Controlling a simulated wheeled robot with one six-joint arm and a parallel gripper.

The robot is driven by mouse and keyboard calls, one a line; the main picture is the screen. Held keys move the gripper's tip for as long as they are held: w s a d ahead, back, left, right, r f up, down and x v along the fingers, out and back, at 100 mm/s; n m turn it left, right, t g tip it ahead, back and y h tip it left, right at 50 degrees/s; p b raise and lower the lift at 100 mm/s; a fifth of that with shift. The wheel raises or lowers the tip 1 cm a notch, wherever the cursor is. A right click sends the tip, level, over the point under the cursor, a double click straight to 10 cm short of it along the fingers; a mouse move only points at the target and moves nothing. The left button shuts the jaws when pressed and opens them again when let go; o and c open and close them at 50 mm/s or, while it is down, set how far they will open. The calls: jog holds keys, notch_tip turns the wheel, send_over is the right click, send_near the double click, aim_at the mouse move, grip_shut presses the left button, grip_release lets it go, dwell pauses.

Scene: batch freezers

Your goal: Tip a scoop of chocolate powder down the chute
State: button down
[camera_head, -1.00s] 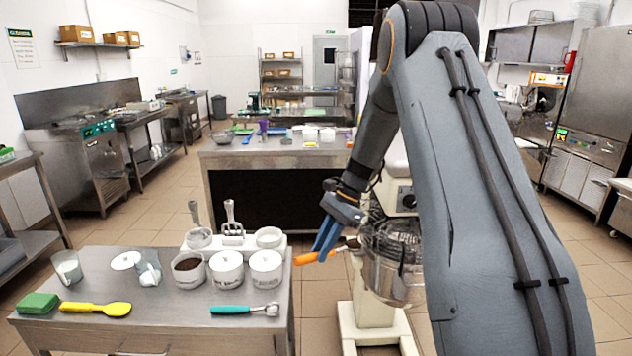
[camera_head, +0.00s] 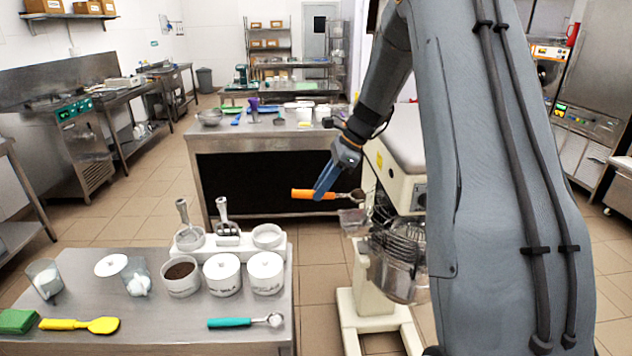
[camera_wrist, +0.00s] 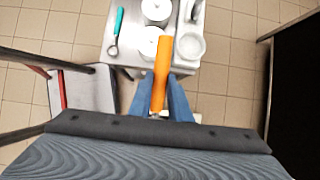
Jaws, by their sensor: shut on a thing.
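My gripper (camera_head: 324,183) is shut on the orange handle of a scoop (camera_head: 312,194), held roughly level beside the mixer. The scoop's small dark bowl (camera_head: 357,195) points right, just above a translucent chute (camera_head: 352,217) at the mixer's left side. I cannot tell how much powder is in the bowl. In the wrist view the orange handle (camera_wrist: 161,75) lies between the blue fingers (camera_wrist: 158,103); the bowl is hidden. The mixer (camera_head: 405,185) has a wire guard over its steel bowl and is partly covered by my arm. An open pot of brown powder (camera_head: 181,272) stands on the near table.
The near steel table (camera_head: 150,330) also holds two white lidded pots (camera_head: 222,272), a white holder with metal tools (camera_head: 228,242), a teal-handled scoop (camera_head: 232,322), a yellow spatula (camera_head: 80,324) and a green sponge (camera_head: 17,321). Another counter (camera_head: 265,137) stands behind.

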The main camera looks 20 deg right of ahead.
jog(key=shift+a+f, duration=0.15)
jog(key=shift+f, duration=1.1)
jog(key=shift+s+t, duration=0.25)
jog(key=shift+t, duration=0.35)
jog(key=shift+f+n+t+h+b, duration=0.2)
jog(key=shift+n+t+h+b, duration=0.1)
jog(key=shift+b, duration=0.75)
jog(key=shift+s+t+b, duration=0.15)
jog(key=shift+t+b, duration=0.15)
jog(key=shift+b, duration=0.4)
jog(key=t+b, duration=0.1)
jog(key=b, duration=0.4)
jog(key=s+n+t+b, duration=0.1)
jog(key=b, duration=0.5)
jog(key=shift+a+f+t+h+b, duration=0.2)
jog(key=shift+t+h+b, duration=0.1)
jog(key=shift+h, duration=0.1)
jog(key=t+b, duration=0.1)
jog(key=b, duration=0.6)
jog(key=n+t+b, duration=0.1)
jog(key=t+b, duration=0.1)
jog(key=b, duration=0.5)
jog(key=s+f+t+b, duration=0.1)
jog(key=t+b, duration=0.1)
jog(key=b, duration=0.5)
jog(key=shift+s+a+f+n+h, duration=0.1)
jog(key=shift+a+n+h, duration=0.05)
jog(key=shift+n+h, duration=0.15)
